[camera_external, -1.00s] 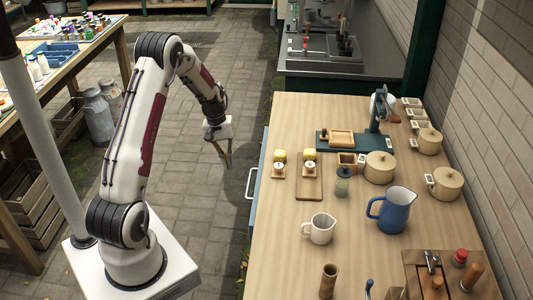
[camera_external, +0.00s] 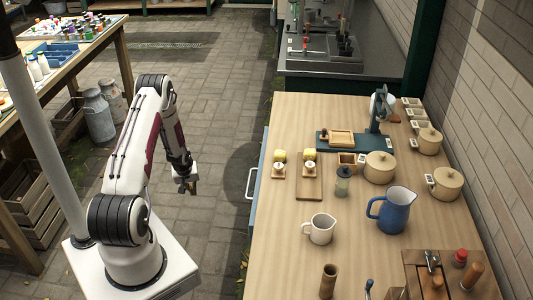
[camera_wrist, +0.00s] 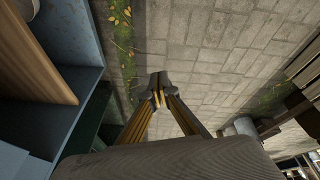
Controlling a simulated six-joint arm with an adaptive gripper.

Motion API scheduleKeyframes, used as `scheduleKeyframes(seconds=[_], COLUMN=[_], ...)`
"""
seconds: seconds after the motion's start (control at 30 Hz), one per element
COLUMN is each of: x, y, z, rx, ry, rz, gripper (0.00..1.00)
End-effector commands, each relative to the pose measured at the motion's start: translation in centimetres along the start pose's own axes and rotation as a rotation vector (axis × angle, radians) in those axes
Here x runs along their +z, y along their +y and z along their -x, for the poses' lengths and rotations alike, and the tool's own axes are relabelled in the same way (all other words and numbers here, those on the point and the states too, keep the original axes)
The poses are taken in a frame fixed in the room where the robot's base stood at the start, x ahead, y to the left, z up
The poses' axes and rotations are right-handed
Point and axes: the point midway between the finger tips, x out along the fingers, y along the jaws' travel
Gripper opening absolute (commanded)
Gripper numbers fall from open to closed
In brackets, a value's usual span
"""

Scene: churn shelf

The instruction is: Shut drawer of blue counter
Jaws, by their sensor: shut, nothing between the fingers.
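The blue counter has a wooden top (camera_external: 285,225) and a blue side that shows as a narrow strip along its left edge. A pale drawer handle (camera_external: 251,184) sticks out to the left of that edge. How far the drawer stands out is hard to tell from above. My gripper (camera_external: 192,188) is shut and empty over the paving, left of the handle and apart from it. In the wrist view its fingertips (camera_wrist: 158,90) meet above the paving. Blue panels (camera_wrist: 80,100) and a wooden surface lie at the left there, clear of the fingers.
The counter top carries a blue jug (camera_external: 398,209), a white mug (camera_external: 321,229), lidded pots and a green press (camera_external: 376,130). A workbench (camera_external: 75,70) and milk cans (camera_external: 98,115) stand at left. The paved aisle between is free.

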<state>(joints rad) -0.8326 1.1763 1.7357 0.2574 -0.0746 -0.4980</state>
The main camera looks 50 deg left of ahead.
Motion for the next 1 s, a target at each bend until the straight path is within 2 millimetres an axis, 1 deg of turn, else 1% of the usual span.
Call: scheduleKeyframes(seconds=[0.03,0.1,0.23,0.37,0.53,0.63,0.77,0.87,1.0], x=[-0.1,-0.6,-1.2,-1.8,-2.4,-2.6,-2.8,-3.0,-3.1], y=[-0.1,0.0,0.6,1.5,3.4,4.7,6.6,8.2,10.6], z=[-0.8,-1.6,-2.9,-3.7,-4.0,-3.7,-2.9,-1.9,0.1], rx=[0.018,0.050,0.122,0.207,0.340,0.427,0.550,0.651,0.802], ry=[0.023,0.061,0.125,0.182,0.244,0.272,0.298,0.310,0.314], rz=[0.012,0.029,0.065,0.102,0.157,0.190,0.238,0.275,0.326], gripper=[0.00,0.00,0.00,0.00,0.00,0.00,0.00,0.00,0.00])
